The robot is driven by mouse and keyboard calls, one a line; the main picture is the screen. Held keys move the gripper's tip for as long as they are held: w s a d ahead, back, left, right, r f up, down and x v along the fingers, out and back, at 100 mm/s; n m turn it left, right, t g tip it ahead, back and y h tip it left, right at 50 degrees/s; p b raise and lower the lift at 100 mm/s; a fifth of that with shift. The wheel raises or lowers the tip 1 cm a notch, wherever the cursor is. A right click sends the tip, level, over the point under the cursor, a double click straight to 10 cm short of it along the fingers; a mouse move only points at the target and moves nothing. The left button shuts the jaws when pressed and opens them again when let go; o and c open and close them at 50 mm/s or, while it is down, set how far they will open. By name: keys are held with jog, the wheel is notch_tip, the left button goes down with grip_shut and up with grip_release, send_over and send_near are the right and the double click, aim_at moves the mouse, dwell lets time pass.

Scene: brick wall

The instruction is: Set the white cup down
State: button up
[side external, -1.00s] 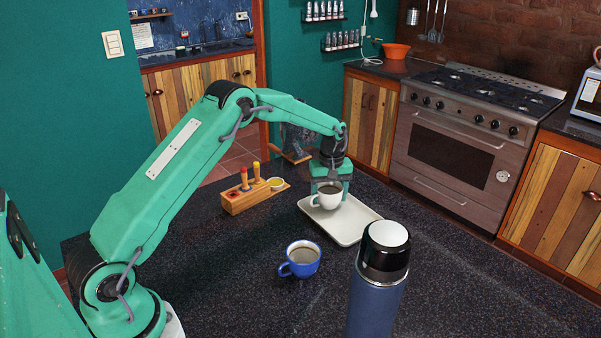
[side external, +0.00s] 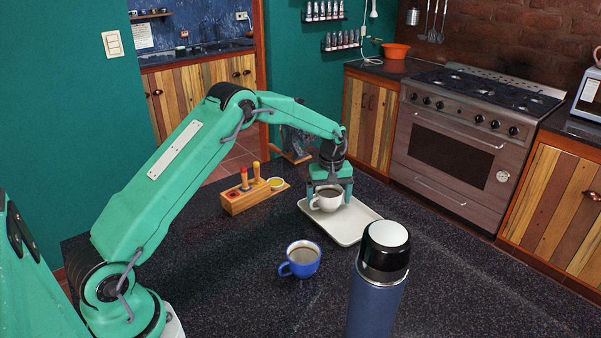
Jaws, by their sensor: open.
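The white cup (side external: 326,201) holds a dark drink and sits upright over the left back part of the cream tray (side external: 349,232), seemingly resting on it. Its handle points left. My gripper (side external: 329,189) is open, with its fingers around the upper part of the cup, one at each side. The exact gap between fingers and cup is too small to tell. The cup's far side and its base contact are partly hidden.
A blue cup (side external: 303,260) with a drink stands in front of the tray. A dark blue flask (side external: 377,300) stands tall at the front right. A wooden holder (side external: 246,198) sits left of the tray. The dark counter between them is clear.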

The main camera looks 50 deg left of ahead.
jog(key=shift+r, duration=0.15)
notch_tip(320, 180, up, 12)
dwell(0.6)
dwell(0.5)
jog(key=s+d+r+m+t, duration=0.1)
jog(key=s+d+r+m, duration=0.2)
jog(key=s+r, duration=0.45)
jog(key=s+d+r+m+t, duration=0.2)
jog(key=s+d+r+m, duration=0.1)
jog(key=s+r, duration=0.5)
jog(key=s+d+f+m+t, duration=0.1)
jog(key=s+d+f+m, duration=0.1)
jog(key=s, duration=0.8)
jog(key=s+d+f+m+t, duration=0.1)
jog(key=s+m, duration=0.3)
jog(key=s, duration=0.6)
jog(key=shift+d+f+t, duration=0.3)
jog(key=shift+d+f, duration=0.05)
jog(key=shift+f, duration=0.4)
